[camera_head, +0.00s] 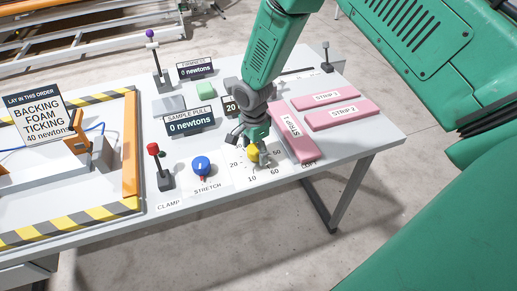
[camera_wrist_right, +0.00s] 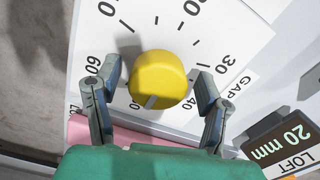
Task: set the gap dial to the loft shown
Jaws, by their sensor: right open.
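The yellow gap dial knob (camera_head: 254,153) sits on a white scale plate near the table's front edge. In the wrist view the knob (camera_wrist_right: 160,72) has a grey pointer mark on its lower-left side, aimed away from the 10, 20 and 30 numerals. My left gripper is not in view.
Pink strips (camera_head: 291,137) lie just right of the dial. A blue stretch knob (camera_head: 201,166) and a red-topped clamp lever (camera_head: 159,165) stand to its left. The sample pull display (camera_head: 191,122) stands behind. The striped frame (camera_head: 122,205) fills the table's left.

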